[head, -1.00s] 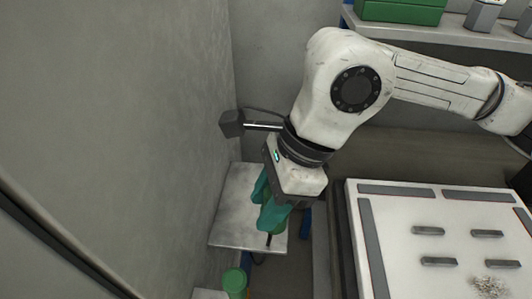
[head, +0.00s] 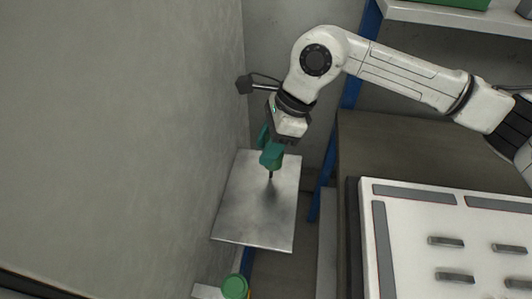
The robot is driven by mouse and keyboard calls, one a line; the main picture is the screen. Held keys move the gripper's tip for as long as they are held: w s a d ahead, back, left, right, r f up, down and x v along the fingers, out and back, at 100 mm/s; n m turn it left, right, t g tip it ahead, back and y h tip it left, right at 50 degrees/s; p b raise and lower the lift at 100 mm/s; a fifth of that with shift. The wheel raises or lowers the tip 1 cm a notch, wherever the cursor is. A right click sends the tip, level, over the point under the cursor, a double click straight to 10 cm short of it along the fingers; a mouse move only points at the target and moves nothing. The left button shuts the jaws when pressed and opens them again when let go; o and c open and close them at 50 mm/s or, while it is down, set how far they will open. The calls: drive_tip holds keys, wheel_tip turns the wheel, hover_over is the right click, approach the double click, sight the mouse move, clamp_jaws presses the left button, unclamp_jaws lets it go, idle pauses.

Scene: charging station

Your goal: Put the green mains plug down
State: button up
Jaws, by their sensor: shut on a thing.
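My gripper (head: 267,148) points down over the back part of a small grey metal shelf (head: 255,220) by the left wall. The green mains plug (head: 273,153) is between its teal fingers, which hide much of it. A short dark piece hangs below the fingers, over the shelf surface. I cannot tell whether it touches the shelf. The front of the shelf is bare.
A green-lidded round container (head: 234,286) stands below the shelf's front edge. To the right is a white panel (head: 412,215) with several grey bars. A blue upright (head: 350,90) and a high shelf (head: 450,18) are behind. The wall is close on the left.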

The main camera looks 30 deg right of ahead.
drive_tip(key=w+f, duration=0.2)
drive_tip(key=shift+d+f, duration=0.3)
drive_tip(key=shift+w+f, duration=0.1)
drive_tip(key=shift+f, duration=1.55)
drive_tip(key=shift+f, duration=0.1)
drive_tip(key=o, duration=1.2)
drive_tip(key=shift+r, duration=0.2)
drive_tip(key=v, duration=0.7)
drive_tip(key=shift+r, duration=0.15)
drive_tip(key=shift+d, duration=0.15)
